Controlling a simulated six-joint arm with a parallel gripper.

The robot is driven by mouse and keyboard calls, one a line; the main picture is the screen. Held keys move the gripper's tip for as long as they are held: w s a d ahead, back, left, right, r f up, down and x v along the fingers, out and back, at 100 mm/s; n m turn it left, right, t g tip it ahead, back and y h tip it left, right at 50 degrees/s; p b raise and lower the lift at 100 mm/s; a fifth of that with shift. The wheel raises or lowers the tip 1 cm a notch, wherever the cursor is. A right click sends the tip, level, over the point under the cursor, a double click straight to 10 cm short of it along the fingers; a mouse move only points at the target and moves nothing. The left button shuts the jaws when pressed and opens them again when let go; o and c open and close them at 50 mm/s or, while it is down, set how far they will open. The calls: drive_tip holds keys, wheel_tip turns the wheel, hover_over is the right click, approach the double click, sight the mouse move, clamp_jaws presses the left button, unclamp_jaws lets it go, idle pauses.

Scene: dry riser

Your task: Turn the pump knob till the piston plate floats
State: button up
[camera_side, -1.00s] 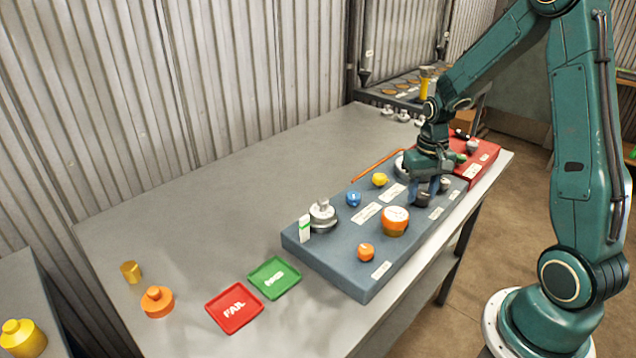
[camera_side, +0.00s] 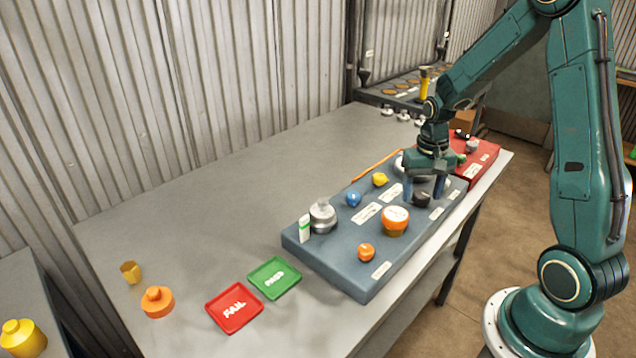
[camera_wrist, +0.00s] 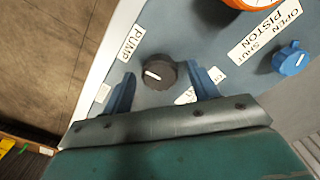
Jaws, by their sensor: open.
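The pump knob is dark with a white pointer line; it shows on the blue-grey panel in the side view (camera_side: 421,200) and beside the PUMP label in the wrist view (camera_wrist: 158,72). My gripper (camera_side: 423,195) is open over it, and its blue fingers (camera_wrist: 163,88) stand apart on either side of the knob. In the wrist view, gaps show between knob and fingers. The silver piston plate (camera_side: 322,215) sits at the panel's left end, beside a small white and green upright marker (camera_side: 304,228). Whether a gap lies under the plate is too small to tell.
An orange-rimmed gauge (camera_side: 395,219), a blue knob (camera_side: 353,199), a yellow knob (camera_side: 380,180) and an orange knob (camera_side: 366,252) stand on the panel. A red box (camera_side: 482,158) is behind my gripper. Red FAIL (camera_side: 222,318) and green (camera_side: 264,286) trays lie left. The table's middle is clear.

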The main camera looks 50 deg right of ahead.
sight(422, 193)
drive_tip(key=shift+r, duration=0.1)
wheel_tip(422, 193, up, 14)
idle(0.7)
drive_tip(key=s+a+r+n+t, duration=0.2)
drive_tip(key=s+a+n, duration=0.2)
drive_tip(key=s+a, duration=0.3)
drive_tip(key=s+a+r+n+t, duration=0.3)
drive_tip(key=s+a, duration=0.4)
drive_tip(key=a, duration=0.4)
drive_tip(key=shift+r+n+t, duration=0.3)
drive_tip(key=shift+n, duration=0.3)
idle(1.0)
